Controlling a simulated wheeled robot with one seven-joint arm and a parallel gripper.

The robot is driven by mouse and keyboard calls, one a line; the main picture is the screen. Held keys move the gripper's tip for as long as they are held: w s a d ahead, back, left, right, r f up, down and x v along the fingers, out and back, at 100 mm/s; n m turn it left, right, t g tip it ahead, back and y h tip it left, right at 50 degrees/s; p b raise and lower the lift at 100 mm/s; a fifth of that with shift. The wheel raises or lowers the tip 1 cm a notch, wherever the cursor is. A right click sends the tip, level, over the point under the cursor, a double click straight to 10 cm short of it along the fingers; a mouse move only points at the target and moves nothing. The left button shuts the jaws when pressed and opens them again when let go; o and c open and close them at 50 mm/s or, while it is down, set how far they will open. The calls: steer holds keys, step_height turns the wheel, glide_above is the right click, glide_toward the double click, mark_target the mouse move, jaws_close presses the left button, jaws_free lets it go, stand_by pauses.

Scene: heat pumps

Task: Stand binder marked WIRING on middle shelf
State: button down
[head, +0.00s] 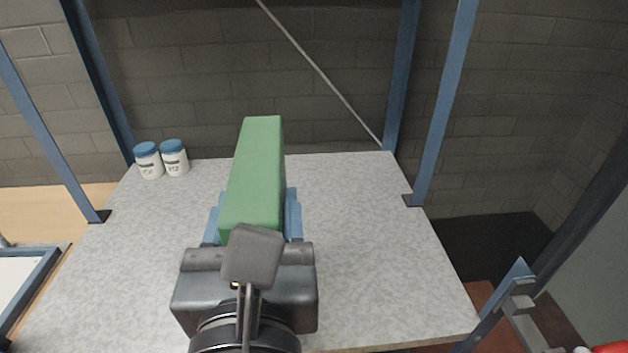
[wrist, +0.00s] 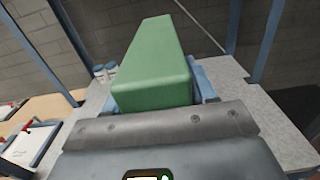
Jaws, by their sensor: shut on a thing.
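A green binder (head: 257,170) is held by my gripper (head: 250,222), above the grey speckled shelf board. It also shows in the wrist view (wrist: 155,68), stretching away from my gripper (wrist: 160,100). Blue fingers show on both sides of the binder's near part, and the gripper is shut on it. No lettering on the binder is visible, so its marking cannot be read. The shelf (head: 350,240) is speckled grey, with blue uprights at its corners. Whether the binder's lower edge touches the shelf cannot be told.
Two white jars with blue lids (head: 174,157) stand at the back left of the shelf. A blue upright (head: 443,105) bounds the right side, and a diagonal brace (head: 320,73) crosses the back. The board right of the binder is clear. A blue-framed tray (head: 25,280) lies at lower left.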

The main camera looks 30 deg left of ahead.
steer(key=w+a+f, duration=0.4)
steer(key=f, duration=0.3)
steer(key=shift+w+f, duration=0.3)
steer(key=shift+w, duration=0.1)
steer(key=shift+c, duration=1.8)
jaws_free()
steer(key=shift+f, duration=0.2)
steer(key=b+v, duration=0.1)
steer(key=v, duration=1.1)
steer(key=shift+b, duration=0.35)
steer(key=shift+r, duration=0.1)
